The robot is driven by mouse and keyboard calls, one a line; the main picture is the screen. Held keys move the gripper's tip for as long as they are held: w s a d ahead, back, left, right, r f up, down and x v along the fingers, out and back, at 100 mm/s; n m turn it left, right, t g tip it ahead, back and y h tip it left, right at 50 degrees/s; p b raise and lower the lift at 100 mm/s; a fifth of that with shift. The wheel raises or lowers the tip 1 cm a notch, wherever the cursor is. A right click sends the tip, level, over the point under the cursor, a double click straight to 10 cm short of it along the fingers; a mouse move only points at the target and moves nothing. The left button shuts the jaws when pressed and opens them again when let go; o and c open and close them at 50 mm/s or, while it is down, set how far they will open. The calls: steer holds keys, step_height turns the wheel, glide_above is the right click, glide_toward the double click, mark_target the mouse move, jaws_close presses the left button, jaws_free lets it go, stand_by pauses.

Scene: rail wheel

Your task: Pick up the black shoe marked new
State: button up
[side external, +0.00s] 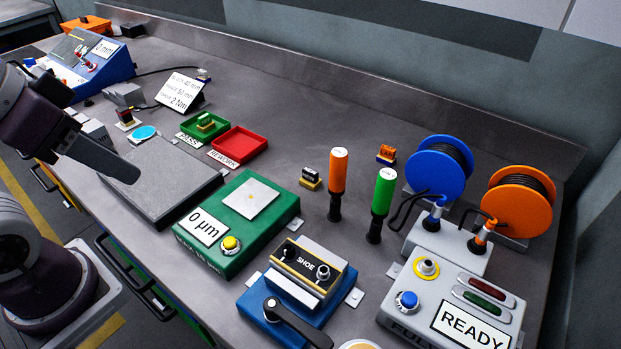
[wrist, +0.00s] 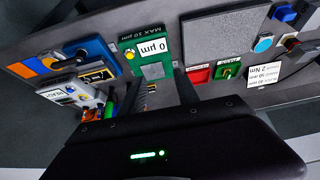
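A small black shoe (side external: 310,178) with a pale label and a tan base stands on the bench, right of the green gauge box. The label is too small to read surely. In the wrist view a small dark block (wrist: 150,88), apparently this shoe, shows partly between the fingers, further off. My gripper (wrist: 160,84) is open, its two dark fingers apart with nothing held. In the side view my arm's end is at the left, above the grey plate, well apart from the shoe.
The green gauge box (side external: 238,222) reads 0 µm. Orange (side external: 338,172) and green (side external: 382,194) upright-handled tools stand right of the shoe. A blue fixture (side external: 262,312) bears a part marked SHOE. Red (side external: 239,146) and green (side external: 203,127) trays lie left. The bench behind the shoe is clear.

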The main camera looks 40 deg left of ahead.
steer(key=m+g+h, duration=0.6)
steer(key=m+h, duration=0.6)
steer(key=m, duration=0.6)
glide_toward(309, 170)
steer(key=x, duration=0.3)
steer(key=shift+w+d+f, duration=0.1)
steer(key=shift+w+f, duration=0.05)
steer(key=shift+f, duration=0.15)
steer(key=shift+d+f, duration=0.2)
steer(key=shift+d, duration=0.05)
steer(key=x, duration=0.6)
steer(key=shift+d+r, duration=0.15)
steer(key=shift+d, duration=0.15)
jaws_close()
